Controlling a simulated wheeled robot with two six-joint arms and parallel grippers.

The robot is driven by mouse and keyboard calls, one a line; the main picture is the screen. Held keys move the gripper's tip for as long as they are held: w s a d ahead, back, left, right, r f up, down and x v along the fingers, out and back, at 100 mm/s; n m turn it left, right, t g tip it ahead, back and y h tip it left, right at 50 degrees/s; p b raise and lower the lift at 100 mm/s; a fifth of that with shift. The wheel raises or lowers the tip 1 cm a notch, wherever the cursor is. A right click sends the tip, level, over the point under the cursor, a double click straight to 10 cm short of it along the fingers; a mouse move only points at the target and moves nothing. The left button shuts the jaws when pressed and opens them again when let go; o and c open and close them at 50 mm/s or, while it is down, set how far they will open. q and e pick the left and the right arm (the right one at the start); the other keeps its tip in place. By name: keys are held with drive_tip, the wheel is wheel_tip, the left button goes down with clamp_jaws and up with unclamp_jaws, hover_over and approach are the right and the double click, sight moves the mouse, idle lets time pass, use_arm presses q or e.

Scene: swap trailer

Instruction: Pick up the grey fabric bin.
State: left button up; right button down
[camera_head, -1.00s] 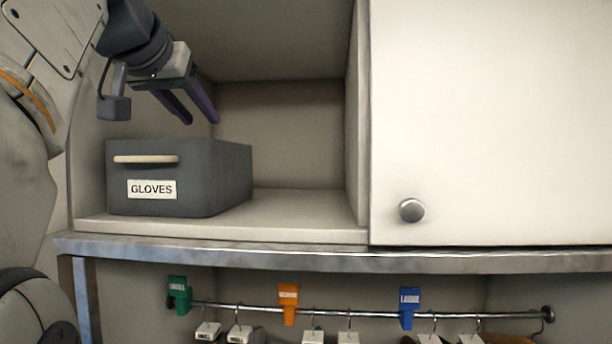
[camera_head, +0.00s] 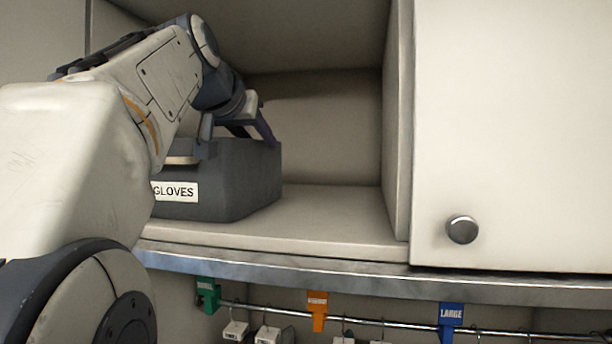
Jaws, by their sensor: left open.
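The grey fabric bin (camera_head: 236,186) stands upright on the shelf of an open compartment. Its front carries a white GLOVES label (camera_head: 176,191) and a pale handle (camera_head: 182,159). My left arm covers the bin's left part. My left gripper (camera_head: 262,138) is open at the top of the bin, pointing down. My right gripper is not in view.
The shelf (camera_head: 310,215) is clear to the right of the bin. A closed white door (camera_head: 520,130) with a round knob (camera_head: 462,229) is at the right. Below the metal edge, a rail (camera_head: 385,323) carries green, orange and blue size tags and hangers.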

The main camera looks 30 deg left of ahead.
use_arm(q)
drive_tip(key=shift+x, duration=1.05)
clamp_jaws()
drive_tip(key=shift+r, duration=0.1)
idle(0.5)
